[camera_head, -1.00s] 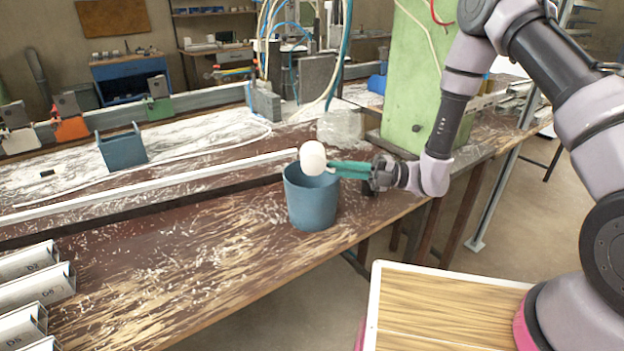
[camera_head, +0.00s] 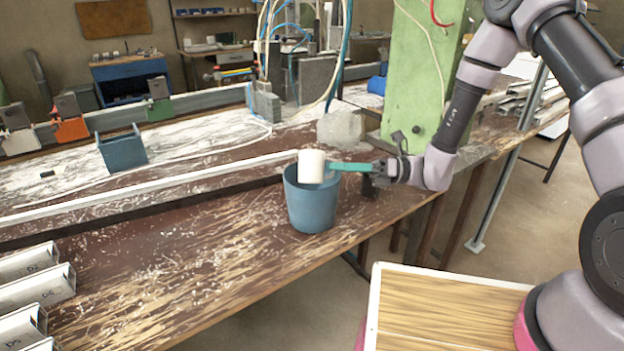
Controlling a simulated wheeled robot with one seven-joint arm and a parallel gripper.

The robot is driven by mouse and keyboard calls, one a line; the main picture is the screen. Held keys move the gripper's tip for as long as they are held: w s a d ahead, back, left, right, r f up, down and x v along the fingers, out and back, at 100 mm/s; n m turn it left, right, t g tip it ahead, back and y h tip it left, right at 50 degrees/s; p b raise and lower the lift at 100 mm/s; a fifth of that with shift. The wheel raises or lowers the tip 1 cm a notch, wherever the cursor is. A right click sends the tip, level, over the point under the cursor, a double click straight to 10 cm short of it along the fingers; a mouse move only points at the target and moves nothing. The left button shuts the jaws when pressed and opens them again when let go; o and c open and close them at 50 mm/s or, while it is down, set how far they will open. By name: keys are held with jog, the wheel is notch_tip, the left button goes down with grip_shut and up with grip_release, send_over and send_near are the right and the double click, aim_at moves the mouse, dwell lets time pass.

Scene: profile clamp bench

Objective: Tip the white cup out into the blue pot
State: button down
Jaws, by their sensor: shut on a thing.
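The blue pot (camera_head: 312,207) stands upright on the worn wooden bench near its front edge. The white cup (camera_head: 311,166) is over the pot's mouth, its lower part at or inside the rim. The cup looks close to vertical in the picture; I cannot tell which end is its opening. My gripper (camera_head: 340,167), with green fingers, reaches in from the right and is shut on the cup. The inside of the pot and any contents are hidden.
A blue open box (camera_head: 123,149) stands on the bench at the left. A long white rail (camera_head: 150,188) runs behind the pot. A clear block (camera_head: 340,127) and a green column (camera_head: 419,90) stand behind my gripper.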

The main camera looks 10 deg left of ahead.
jog(key=s+d+f+n+h+b, duration=0.1)
jog(key=s+f+n, duration=0.3)
jog(key=n, duration=0.3)
jog(key=shift+s+d+f+n+b, duration=0.25)
jog(key=shift+f+n+b, duration=0.1)
jog(key=shift+f, duration=0.45)
dwell(0.3)
